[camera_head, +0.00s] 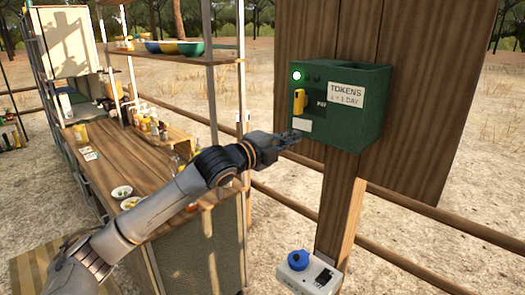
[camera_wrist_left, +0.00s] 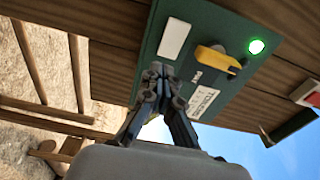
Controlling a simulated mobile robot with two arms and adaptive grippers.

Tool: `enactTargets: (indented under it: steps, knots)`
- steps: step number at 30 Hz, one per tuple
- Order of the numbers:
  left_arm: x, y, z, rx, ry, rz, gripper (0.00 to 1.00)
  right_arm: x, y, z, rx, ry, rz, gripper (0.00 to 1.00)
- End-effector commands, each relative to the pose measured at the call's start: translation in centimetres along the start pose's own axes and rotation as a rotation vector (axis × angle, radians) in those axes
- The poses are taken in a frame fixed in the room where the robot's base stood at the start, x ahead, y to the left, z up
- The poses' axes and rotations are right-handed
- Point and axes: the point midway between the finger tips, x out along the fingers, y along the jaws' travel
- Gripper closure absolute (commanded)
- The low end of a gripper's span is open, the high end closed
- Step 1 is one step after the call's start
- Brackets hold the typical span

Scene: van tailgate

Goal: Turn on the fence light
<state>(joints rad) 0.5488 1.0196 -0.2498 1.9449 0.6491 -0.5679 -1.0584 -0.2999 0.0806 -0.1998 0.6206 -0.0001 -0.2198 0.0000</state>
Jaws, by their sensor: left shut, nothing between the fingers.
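A green metal box (camera_head: 345,110) with a "TOKENS" label is fixed to a wooden post. It has a yellow handle (camera_head: 299,101) and a lit round light, green-white in the head view (camera_head: 296,75) and green in the left wrist view (camera_wrist_left: 256,46). My left gripper (camera_head: 294,136) is shut and empty, by the lower left of the box front. In the left wrist view its fingertips (camera_wrist_left: 158,73) overlap the box's face near a white plate (camera_wrist_left: 174,38); I cannot tell whether they touch. A white box with a blue knob (camera_head: 298,260) sits lower on the post. My right gripper is out of view.
A wooden counter (camera_head: 140,175) with small bowls, bottles and cards stands at the left, under a shelf with coloured bowls (camera_head: 190,48). Wooden fence rails (camera_head: 430,262) run behind the post. Dry open ground lies beyond.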

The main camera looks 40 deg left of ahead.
Motion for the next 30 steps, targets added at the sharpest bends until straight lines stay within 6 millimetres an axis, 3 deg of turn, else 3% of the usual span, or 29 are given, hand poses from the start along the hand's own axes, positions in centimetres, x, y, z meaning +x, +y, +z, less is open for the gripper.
enactTargets:
  steps: [3,7,15,19,27,30]
  knots:
    - [-1.6,0.4,-0.2,0.004,-0.001,0.001,1.0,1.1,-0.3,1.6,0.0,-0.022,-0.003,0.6]
    - [-3.3,0.6,-0.6,0.005,-0.002,0.003,1.0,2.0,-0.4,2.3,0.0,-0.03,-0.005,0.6]
    - [-7.4,0.8,-1.6,0.009,0.0,0.004,1.0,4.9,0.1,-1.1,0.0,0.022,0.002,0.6]
    - [-8.6,0.6,-1.6,0.002,-0.003,0.001,1.0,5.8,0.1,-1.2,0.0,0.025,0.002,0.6]
    - [-9.7,0.2,-2.0,0.002,0.0,0.001,1.0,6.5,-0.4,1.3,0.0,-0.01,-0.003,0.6]
    - [-9.8,0.1,-2.1,0.002,0.001,0.0,1.0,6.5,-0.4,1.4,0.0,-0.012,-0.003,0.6]
